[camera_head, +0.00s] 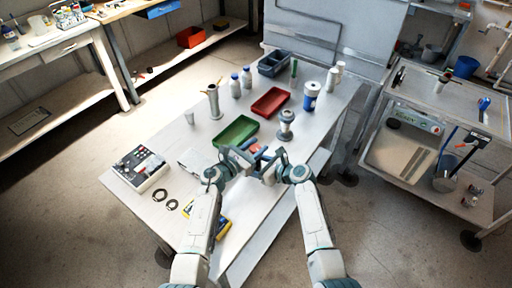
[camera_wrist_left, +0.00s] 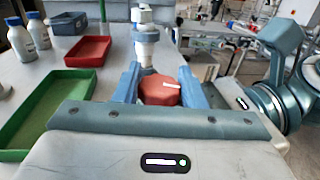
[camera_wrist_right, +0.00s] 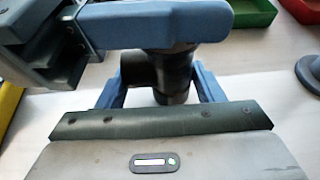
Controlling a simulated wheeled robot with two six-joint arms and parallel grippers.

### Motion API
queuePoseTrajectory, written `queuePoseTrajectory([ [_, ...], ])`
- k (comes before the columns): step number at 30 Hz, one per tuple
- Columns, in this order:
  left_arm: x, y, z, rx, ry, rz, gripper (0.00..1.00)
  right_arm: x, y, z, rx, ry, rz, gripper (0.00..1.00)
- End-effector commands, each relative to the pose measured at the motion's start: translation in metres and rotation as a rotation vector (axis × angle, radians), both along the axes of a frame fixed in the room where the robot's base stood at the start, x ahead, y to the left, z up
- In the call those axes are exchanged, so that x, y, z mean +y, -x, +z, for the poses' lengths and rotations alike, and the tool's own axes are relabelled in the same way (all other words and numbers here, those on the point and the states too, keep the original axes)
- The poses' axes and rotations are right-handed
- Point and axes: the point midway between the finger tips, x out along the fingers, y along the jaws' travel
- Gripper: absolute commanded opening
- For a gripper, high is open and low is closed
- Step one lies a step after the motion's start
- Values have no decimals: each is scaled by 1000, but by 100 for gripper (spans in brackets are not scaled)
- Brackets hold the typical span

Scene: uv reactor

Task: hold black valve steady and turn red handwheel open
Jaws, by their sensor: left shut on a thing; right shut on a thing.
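The red handwheel (camera_wrist_left: 160,92) sits between the two blue fingers of my left gripper (camera_wrist_left: 159,80) in the left wrist view; the fingers are shut on its sides. The black valve (camera_wrist_right: 172,76) is a dark body with a short side stub in the right wrist view. My right gripper (camera_wrist_right: 163,88) is shut around it. My left gripper's blue finger (camera_wrist_right: 160,22) crosses just above the valve there and hides its top. In the head view both grippers meet over the near part of the table, and the handwheel (camera_head: 256,149) shows only as a small red patch.
A green tray (camera_head: 236,131) lies just beyond the grippers, with a red tray (camera_head: 270,102) behind it. A grey stand-like object (camera_head: 286,125) stands close by on the right. A control box (camera_head: 140,168) and black rings (camera_head: 172,204) lie to the left.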

Motion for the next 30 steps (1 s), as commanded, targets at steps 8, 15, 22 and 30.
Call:
queuePoseTrajectory([
  [8, 0, 1, -2, 4, -1, -1, 39, 1, 0, 1, -1, -3, 2, 31],
  [15, 0, 0, -1, 2, -1, -1, 59, 1, 0, 1, -1, -2, 0, 31],
  [22, 4, 4, -1, 1, -1, 0, 59, 0, 0, 1, -1, -2, 0, 31],
  [30, 39, 39, -2, 1, -4, 0, 59, 0, 0, 1, -1, -1, 0, 31],
])
